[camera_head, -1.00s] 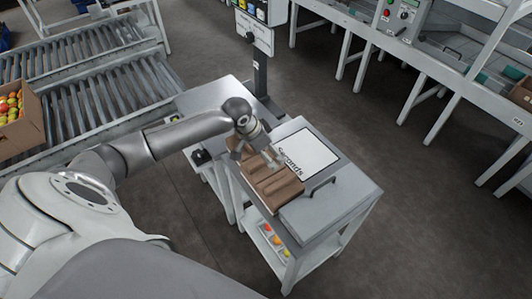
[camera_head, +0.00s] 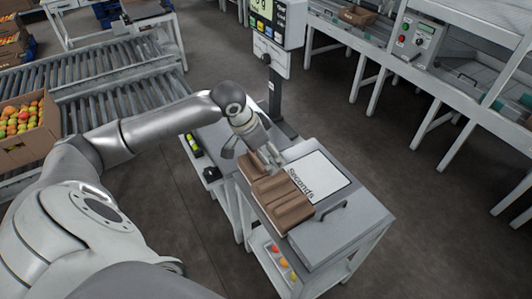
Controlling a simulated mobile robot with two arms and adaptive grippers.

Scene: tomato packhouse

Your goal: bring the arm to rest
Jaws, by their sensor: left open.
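My left arm comes in from the left and reaches over a small metal table. My left gripper (camera_head: 252,157) is open at the arm's end, pointing down beside the far left end of a brown moulded carton (camera_head: 282,212). I cannot tell whether its fingers touch the carton. I see nothing held between the fingers. My right gripper does not show.
The table (camera_head: 352,226) carries a white sheet marked "Seconds" (camera_head: 322,176) and a dark handle (camera_head: 331,210). A post with a display (camera_head: 276,28) stands behind it. Roller conveyors (camera_head: 100,70) and a box of tomatoes (camera_head: 30,150) are left. Grey floor (camera_head: 440,200) is clear at right.

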